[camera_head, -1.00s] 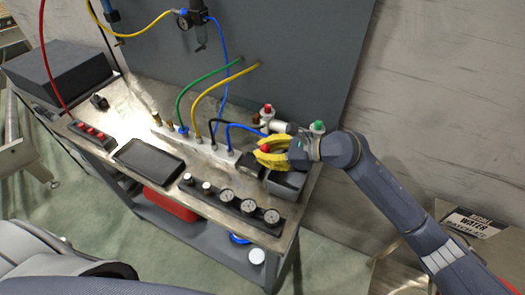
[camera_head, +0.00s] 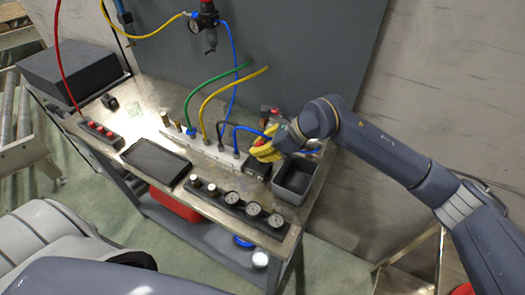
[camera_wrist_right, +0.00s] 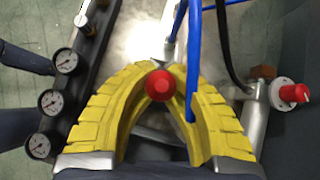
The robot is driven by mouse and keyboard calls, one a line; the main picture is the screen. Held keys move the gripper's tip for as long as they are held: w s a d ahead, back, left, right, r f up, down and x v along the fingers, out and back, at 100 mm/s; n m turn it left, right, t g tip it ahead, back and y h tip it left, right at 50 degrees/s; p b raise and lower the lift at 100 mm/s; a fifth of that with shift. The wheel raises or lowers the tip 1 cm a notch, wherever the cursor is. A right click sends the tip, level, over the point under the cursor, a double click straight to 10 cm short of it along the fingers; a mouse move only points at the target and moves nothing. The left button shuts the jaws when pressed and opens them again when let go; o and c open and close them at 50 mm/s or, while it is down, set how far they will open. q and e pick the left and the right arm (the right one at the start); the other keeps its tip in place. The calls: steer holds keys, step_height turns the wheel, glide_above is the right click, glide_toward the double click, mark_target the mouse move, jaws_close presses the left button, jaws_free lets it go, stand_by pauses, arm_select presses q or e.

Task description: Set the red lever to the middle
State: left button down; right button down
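The red lever shows in the right wrist view as a round red knob (camera_wrist_right: 160,86) between the yellow fingers of my right gripper (camera_wrist_right: 165,68). The fingertips come together around the knob. In the head view my right gripper (camera_head: 262,151) is over the back right of the bench, just above a small black box (camera_head: 257,166); the knob is a small red patch (camera_head: 258,142) by the fingers. The lever's shaft is mostly hidden. My left gripper is out of view.
A grey open bin (camera_head: 296,178) stands right of the black box. Several gauges (camera_head: 253,209) line the bench's front edge. A dark tablet (camera_head: 155,160) lies to the left. Blue hoses (camera_wrist_right: 193,50) pass close to the fingers. A second red knob (camera_wrist_right: 294,93) sits on a metal fitting.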

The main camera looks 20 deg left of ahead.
steer(key=shift+w+a+r, duration=0.15)
steer(key=shift+a+r, duration=0.1)
steer(key=shift+r, duration=0.3)
steer(key=c, duration=1.3)
jaws_free()
steer(key=shift+d+f, duration=0.1)
steer(key=shift+f, duration=0.2)
steer(key=shift+c, duration=0.2)
steer(key=shift+d, duration=0.1)
steer(key=v, duration=1.2)
steer(key=shift+r, duration=0.1)
